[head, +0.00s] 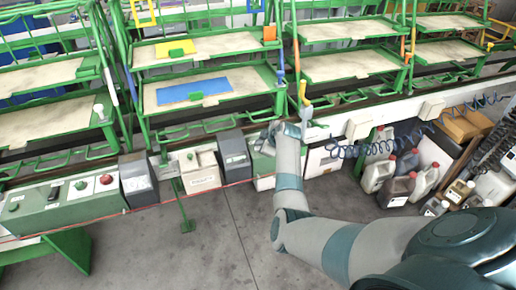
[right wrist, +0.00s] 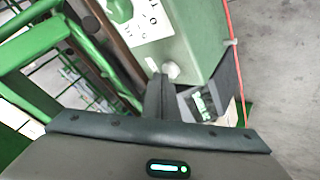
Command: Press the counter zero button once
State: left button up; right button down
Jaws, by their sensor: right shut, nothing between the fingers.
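My right arm reaches up the middle of the head view to the rail. Its gripper (head: 276,132) is at the row of boxes there, and its fingertips are mostly hidden by the wrist. In the right wrist view the gripper (right wrist: 160,82) is shut and empty. Its fingertips are beside a small pale round knob or button (right wrist: 172,70) on a green box (right wrist: 195,35); I cannot tell whether they touch. A dark box with a small window (right wrist: 203,104) sits just beyond, partly hidden by the gripper body. I cannot tell which part is the counter zero button. My left gripper is not in view.
The green box carries a white label (right wrist: 150,20) with a green knob (right wrist: 120,10). A green control panel (head: 60,208), dark boxes (head: 235,156) and a white box (head: 198,172) line the rail. Green racks (head: 205,90) stand behind. Jugs (head: 378,172) stand at right; the floor (head: 215,240) is clear.

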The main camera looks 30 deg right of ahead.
jog(key=shift+f, duration=0.45)
dwell(0.3)
jog(key=shift+r, duration=0.1)
dwell(0.3)
jog(key=shift+r+p, duration=0.55)
jog(key=shift+r, duration=0.3)
jog(key=shift+r+p, duration=2.2)
jog(key=shift+r, duration=0.3)
